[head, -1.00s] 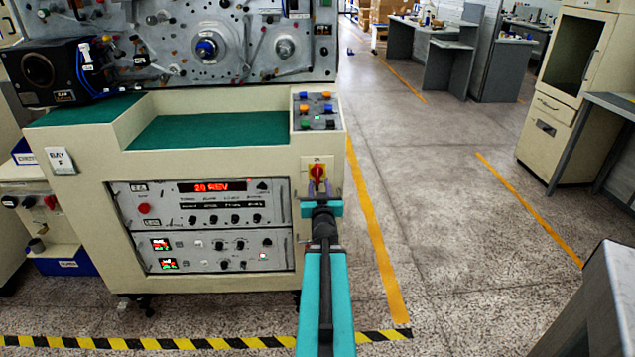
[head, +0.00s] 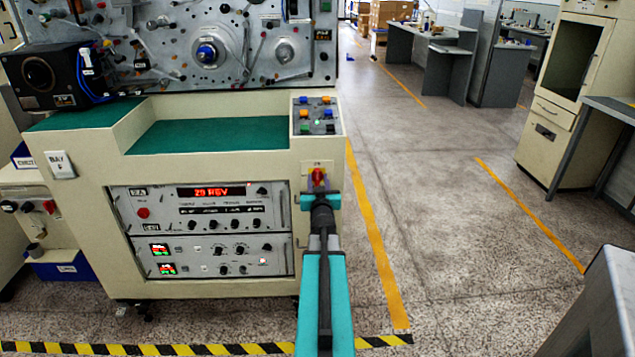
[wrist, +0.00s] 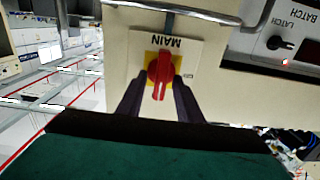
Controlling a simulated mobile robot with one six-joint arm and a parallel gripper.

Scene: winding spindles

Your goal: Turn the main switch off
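In the wrist view the two dark fingers of my gripper (wrist: 158,90) stand apart, one on each side of the handle, with gaps visible. I cannot tell how deep they reach.
The cabinet (head: 220,270) carries a panel with a red display (head: 212,191) left of the switch. A button box (head: 315,115) sits above it. In the wrist view a metal bar handle (wrist: 190,12) runs near the switch. Open floor (head: 440,230) lies to the right.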

